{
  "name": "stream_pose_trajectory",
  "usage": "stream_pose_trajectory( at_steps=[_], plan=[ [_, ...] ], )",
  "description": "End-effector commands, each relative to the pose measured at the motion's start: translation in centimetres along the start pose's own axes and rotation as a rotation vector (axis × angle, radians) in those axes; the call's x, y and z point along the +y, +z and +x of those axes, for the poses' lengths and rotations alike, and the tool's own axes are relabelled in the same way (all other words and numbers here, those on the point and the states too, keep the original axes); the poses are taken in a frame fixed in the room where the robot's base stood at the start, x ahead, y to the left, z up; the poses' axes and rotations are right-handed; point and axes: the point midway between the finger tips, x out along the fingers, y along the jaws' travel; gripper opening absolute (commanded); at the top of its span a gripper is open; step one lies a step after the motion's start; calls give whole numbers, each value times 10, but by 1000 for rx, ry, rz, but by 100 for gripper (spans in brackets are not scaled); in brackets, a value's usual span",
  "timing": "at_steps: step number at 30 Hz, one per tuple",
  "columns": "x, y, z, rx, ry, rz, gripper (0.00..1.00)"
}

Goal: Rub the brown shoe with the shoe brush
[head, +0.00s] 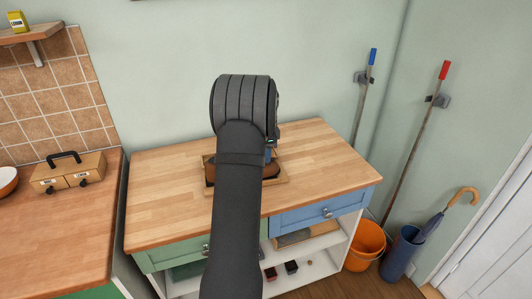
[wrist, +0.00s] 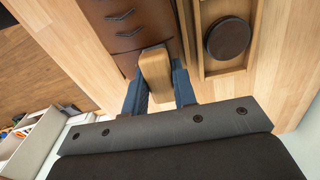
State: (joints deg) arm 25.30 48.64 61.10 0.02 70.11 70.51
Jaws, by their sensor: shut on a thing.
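The brown shoe (wrist: 130,27), with dark laces, lies just beyond my fingers in the wrist view. In the head view only a part of the brown shoe (head: 210,172) shows beside my arm. My gripper (wrist: 158,84) has its two blue fingers shut on the wooden block of the shoe brush (wrist: 156,70). The brush's far end overlaps the shoe in the picture; its bristles are hidden, and I cannot tell whether they touch the shoe. In the head view my arm hides the brush and most of my gripper (head: 270,155).
A wooden tray (wrist: 250,62) beside the shoe holds a round dark tin (wrist: 229,38). The wooden worktop (head: 320,160) is clear to the right. An orange bucket (head: 364,246) and a blue umbrella stand (head: 399,254) are on the floor.

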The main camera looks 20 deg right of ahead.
Motion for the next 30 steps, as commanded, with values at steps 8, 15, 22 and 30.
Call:
stream_pose_trajectory(
  at_steps=[8, 15, 22, 30],
  plan=[
    [27, 0, 0, -1, 4, -1, 4],
    [49, 0, 0, -1, 5, 0, 4],
    [47, 0, -29, -1, 3, -1, 4],
    [46, 0, -54, 0, 1, -1, 4]
  ],
)
